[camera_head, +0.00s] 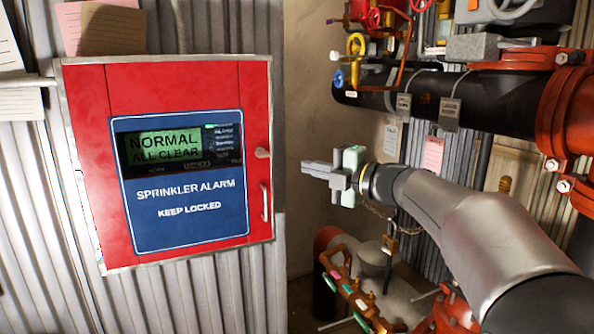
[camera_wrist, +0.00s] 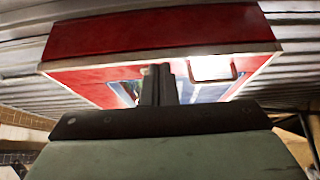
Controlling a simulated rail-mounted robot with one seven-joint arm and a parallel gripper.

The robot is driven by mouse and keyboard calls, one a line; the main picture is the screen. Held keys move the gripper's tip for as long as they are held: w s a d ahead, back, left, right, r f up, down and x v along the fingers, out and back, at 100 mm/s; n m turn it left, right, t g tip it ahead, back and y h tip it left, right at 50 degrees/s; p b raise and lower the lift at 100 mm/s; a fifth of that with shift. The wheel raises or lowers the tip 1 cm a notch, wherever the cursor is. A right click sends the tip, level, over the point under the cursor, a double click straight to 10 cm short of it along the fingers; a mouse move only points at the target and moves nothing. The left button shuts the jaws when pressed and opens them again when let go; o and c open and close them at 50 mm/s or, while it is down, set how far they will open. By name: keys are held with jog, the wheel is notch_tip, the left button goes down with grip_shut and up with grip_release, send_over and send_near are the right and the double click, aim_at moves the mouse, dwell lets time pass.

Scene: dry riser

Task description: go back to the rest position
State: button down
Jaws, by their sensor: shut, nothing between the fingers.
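My gripper (camera_head: 308,169) is shut and empty. In the head view it points left, in the gap to the right of the red sprinkler alarm cabinet (camera_head: 188,85), apart from the cabinet's handle. My arm reaches in from the lower right. In the wrist view the closed fingers (camera_wrist: 158,84) stand in front of the cabinet (camera_wrist: 160,37), hiding part of its blue panel. The cabinet door looks closed, and its display (camera_head: 175,145) reads "NORMAL ALL CLEAR".
Black pipes with red flanges (camera_head: 565,115) and small valve wheels (camera_head: 356,44) are at the upper right. Orange pipework (camera_head: 345,280) lies below my gripper. Hanging tags (camera_head: 449,113) are near the pipe. A bare wall (camera_head: 335,115) is behind my gripper.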

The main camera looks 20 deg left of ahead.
jog(key=w+d+r+m+t+h+p, duration=0.4)
jog(key=w+d+m+t, duration=0.4)
jog(key=d, duration=0.3)
jog(key=s+d+f+m+h+p, duration=0.2)
jog(key=s+d+f+m+h, duration=0.15)
jog(key=d+m+h, duration=0.35)
jog(key=s+d+f+m+h+p, duration=0.25)
jog(key=d+f+m+h, duration=0.2)
jog(key=d+m, duration=0.35)
jog(key=s+d+f+m+g+h+p, duration=0.1)
jog(key=s+d+f+m+g, duration=0.15)
jog(key=s+f+g, duration=0.4)
jog(key=s+d+f+m+g+h+p, duration=0.1)
jog(key=s+d+f+m+h+p, duration=0.2)
jog(key=s, duration=0.6)
jog(key=s+a+f+m+g+y, duration=0.1)
jog(key=s+f+g, duration=0.2)
jog(key=s, duration=0.6)
jog(key=s+a+f+m+g+y, duration=0.1)
jog(key=s+a+f+m+g, duration=0.1)
jog(key=s, duration=0.8)
jog(key=shift+f+g+y+p, duration=0.35)
jog(key=shift+f+g, duration=0.3)
jog(key=shift+f, duration=0.15)
jog(key=shift+d, duration=0.1)
